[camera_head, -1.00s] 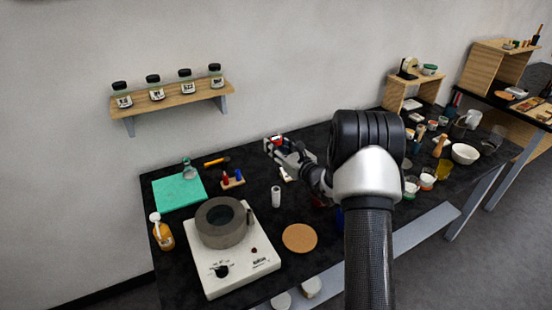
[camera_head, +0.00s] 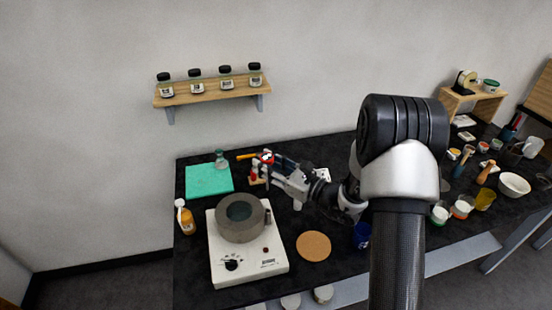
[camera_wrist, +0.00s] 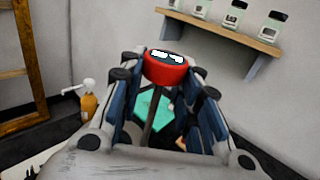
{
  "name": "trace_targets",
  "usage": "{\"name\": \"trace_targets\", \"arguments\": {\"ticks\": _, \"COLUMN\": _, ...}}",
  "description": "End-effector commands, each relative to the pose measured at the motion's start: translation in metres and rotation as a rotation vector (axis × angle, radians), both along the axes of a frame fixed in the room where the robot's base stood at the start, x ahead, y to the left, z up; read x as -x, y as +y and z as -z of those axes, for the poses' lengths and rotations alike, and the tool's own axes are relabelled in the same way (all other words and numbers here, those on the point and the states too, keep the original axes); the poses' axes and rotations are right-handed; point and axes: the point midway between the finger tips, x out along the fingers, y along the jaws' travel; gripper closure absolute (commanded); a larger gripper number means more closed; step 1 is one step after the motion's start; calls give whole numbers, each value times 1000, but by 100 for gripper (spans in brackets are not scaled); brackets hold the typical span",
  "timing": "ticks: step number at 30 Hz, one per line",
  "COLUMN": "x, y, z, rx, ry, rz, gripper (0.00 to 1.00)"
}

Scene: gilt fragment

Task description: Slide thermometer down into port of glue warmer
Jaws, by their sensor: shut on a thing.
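My gripper (camera_head: 268,172) is shut on the thermometer (camera_wrist: 166,68), which has a round red head with a dark, white-marked face on top and a dark stem below. In the head view the red thermometer head (camera_head: 265,157) shows at the fingertips, above the table and to the right of the green mat. The glue warmer (camera_head: 247,263) is a white box with a knob and a grey round pot (camera_head: 241,219) on top. It stands left of and nearer than my gripper, apart from the thermometer. Its port is too small to make out clearly.
A green mat (camera_head: 208,181) with a small glass flask (camera_head: 220,160) lies behind the warmer. An orange bottle (camera_head: 185,217) stands left of it, and a round cork mat (camera_head: 313,246) lies right. A wall shelf (camera_head: 212,92) holds several jars. Cups and tools crowd the table's right end.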

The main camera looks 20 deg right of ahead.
Motion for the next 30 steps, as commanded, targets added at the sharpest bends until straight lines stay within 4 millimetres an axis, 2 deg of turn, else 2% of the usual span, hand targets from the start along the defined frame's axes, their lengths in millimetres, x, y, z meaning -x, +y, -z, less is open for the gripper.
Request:
{"name": "trace_targets", "arguments": {"ticks": 11, "x": 0, "y": -1, "z": 4, "rx": 0, "ry": 1, "rz": 2, "gripper": 89}}
{"name": "trace_targets", "arguments": {"ticks": 30, "x": -2, "y": -1, "z": 57, "rx": 0, "ry": 1, "rz": 2, "gripper": 89}}
